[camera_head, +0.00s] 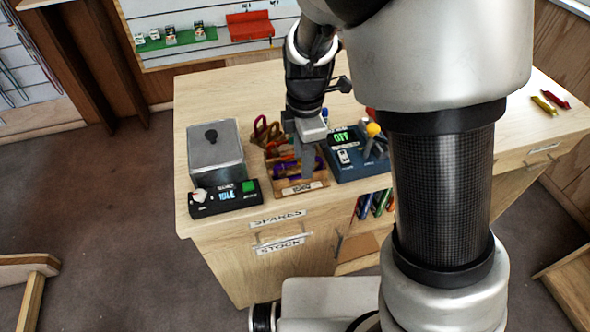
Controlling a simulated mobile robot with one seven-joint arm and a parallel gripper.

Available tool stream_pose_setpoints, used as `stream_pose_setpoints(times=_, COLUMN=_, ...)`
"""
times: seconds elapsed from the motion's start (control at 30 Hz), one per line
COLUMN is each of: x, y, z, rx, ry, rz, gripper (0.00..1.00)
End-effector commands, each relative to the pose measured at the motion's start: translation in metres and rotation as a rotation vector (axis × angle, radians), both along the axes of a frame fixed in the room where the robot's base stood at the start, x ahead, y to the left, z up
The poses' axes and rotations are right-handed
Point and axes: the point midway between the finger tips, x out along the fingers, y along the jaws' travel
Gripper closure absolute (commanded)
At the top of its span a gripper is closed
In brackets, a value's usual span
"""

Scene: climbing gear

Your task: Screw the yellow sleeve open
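My gripper (306,168) points down over a small wooden tray (303,188) on the counter. Its grey fingers reach in among the things in the tray and hide part of them. From this side I cannot tell whether the fingers are apart or closed on something. The tray holds several coloured pieces of climbing gear. A brown-red one (266,130) stands at the back left, and purple and orange pieces lie around the fingers. They look like carabiners but are small. I cannot make out a yellow sleeve on any of them.
Left of the tray stand a grey lidded box (214,152) and a black device (226,198) with a lit display. Right of it is a blue panel (350,170) reading OFF, with a yellow knob (373,129). Yellow and red items (543,105) lie far right. My arm hides the middle right.

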Motion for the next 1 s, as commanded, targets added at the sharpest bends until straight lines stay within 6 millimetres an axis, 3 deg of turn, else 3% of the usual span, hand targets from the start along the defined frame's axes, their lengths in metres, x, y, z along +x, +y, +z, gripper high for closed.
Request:
stream_pose_setpoints(times=0.53, x=-0.008, y=-0.002, z=-0.001, rx=-0.001, ry=0.001, rz=-0.001, gripper=0.66)
stream_pose_setpoints(times=1.0, x=-0.008, y=-0.003, z=-0.018, rx=-0.001, ry=0.003, rz=-0.001, gripper=0.66)
